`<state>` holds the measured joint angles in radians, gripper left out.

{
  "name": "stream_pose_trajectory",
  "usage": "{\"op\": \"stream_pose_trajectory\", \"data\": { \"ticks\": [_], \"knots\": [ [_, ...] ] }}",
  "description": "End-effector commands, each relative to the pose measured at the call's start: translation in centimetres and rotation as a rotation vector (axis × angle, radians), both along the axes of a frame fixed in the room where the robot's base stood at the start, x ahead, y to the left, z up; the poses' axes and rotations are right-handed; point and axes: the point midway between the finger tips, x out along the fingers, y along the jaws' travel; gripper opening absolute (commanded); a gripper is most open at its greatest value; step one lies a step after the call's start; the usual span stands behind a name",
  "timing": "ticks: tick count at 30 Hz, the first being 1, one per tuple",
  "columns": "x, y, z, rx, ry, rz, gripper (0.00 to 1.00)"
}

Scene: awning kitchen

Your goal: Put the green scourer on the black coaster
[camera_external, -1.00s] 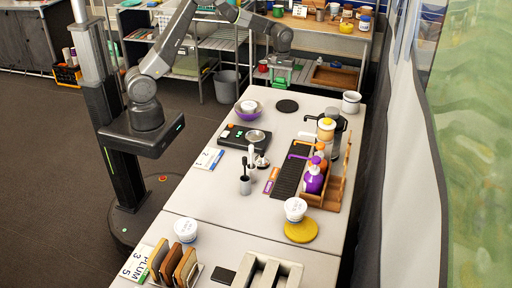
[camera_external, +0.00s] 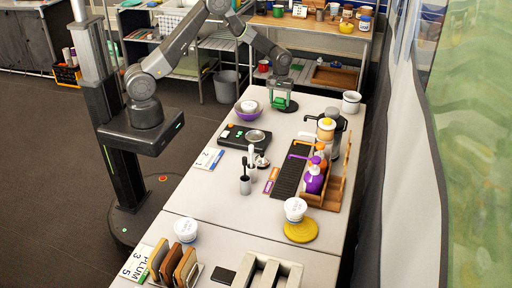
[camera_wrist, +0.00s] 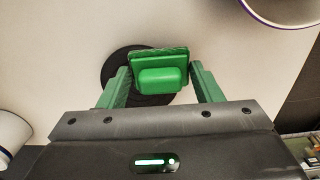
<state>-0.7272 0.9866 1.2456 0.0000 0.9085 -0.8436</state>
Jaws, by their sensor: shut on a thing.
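The green scourer (camera_wrist: 162,78) sits between the two green fingers of my gripper (camera_wrist: 162,88) in the wrist view. My gripper is shut on it. In the external view my gripper (camera_external: 279,98) is over the far end of the table. The black coaster (camera_wrist: 114,68) lies flat on the table below and behind the scourer, which hides much of it. The coaster also shows partly in the external view (camera_external: 291,107). Whether the scourer touches the coaster I cannot tell.
A purple bowl (camera_external: 248,114) stands just left of the coaster, and a white mug (camera_external: 351,101) stands to its right. A black scale (camera_external: 235,136) and a wooden caddy with bottles (camera_external: 335,190) are nearer. Bare tabletop lies around the coaster.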

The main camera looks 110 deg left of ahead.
Motion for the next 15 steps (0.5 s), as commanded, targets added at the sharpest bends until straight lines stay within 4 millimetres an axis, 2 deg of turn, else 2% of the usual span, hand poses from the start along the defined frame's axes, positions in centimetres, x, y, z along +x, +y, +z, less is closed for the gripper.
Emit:
{"op": "stream_pose_trajectory", "data": {
  "ticks": [3, 4, 7, 15],
  "knots": [
    [0.0, 0.0, -0.45, 0.0, 0.0, 0.0, 0.37],
    [0.0, 0.0, -0.34, 0.0, 0.0, 0.0, 0.63],
    [0.0, 0.0, -0.27, 0.0, 0.0, 0.0, 0.81],
    [0.0, 0.0, -0.2, 0.0, 0.0, 0.0, 0.81]
  ]
}}
